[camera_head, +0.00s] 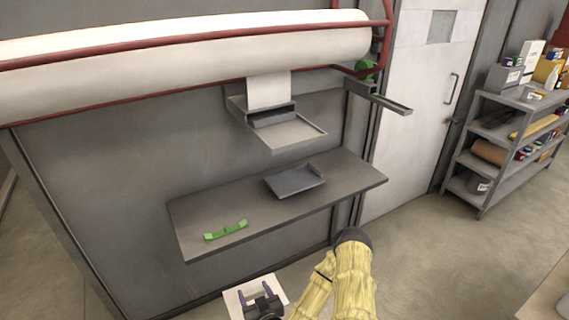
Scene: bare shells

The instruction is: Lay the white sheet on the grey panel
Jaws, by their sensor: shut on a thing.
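The sheet shows around and behind the fingers, in front of and lower in the picture than the grey shelf. The exact grip is partly hidden by the gripper. A flat grey shelf panel (345,184) is fixed along the grey wall. A small dark grey tray (295,180) lies on it. I cannot tell which of these grey surfaces is the task's panel. Another white sheet (268,90) hangs at the wall unit above.
A green handle-like piece (226,231) lies on the left part of the shelf. A grey wall tray (290,134) juts out above it. A large white roll (180,50) with red rails spans the top. A stocked rack (483,150) stands right. Much of the shelf is bare.

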